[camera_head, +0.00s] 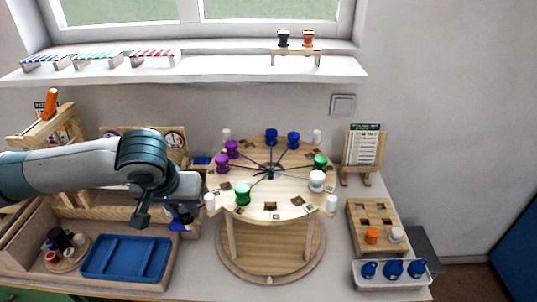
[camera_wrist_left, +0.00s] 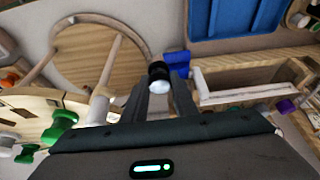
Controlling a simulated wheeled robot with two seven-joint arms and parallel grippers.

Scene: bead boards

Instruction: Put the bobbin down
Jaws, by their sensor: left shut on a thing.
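My left gripper (camera_head: 182,216) is beside the left edge of the round wooden board (camera_head: 285,185). In the left wrist view the fingers of my left gripper (camera_wrist_left: 160,92) are shut on a black bobbin (camera_wrist_left: 157,70) with a pale end. The bobbin is held at the fingertips, apart from the board. In the head view I cannot pick out the bobbin from the dark fingers. Blue, purple, green and white bobbins, such as a green bobbin (camera_head: 243,194), stand around the board's rim, with dark threads running to its centre. My right gripper is not in view.
A blue tray (camera_head: 126,257) lies at the front left, next to a round holder (camera_head: 52,258) with small pieces. A wooden rack (camera_head: 378,213) with orange and white bobbins and a white bin (camera_head: 360,280) of blue items are right. A wall shelf (camera_head: 210,66) is above.

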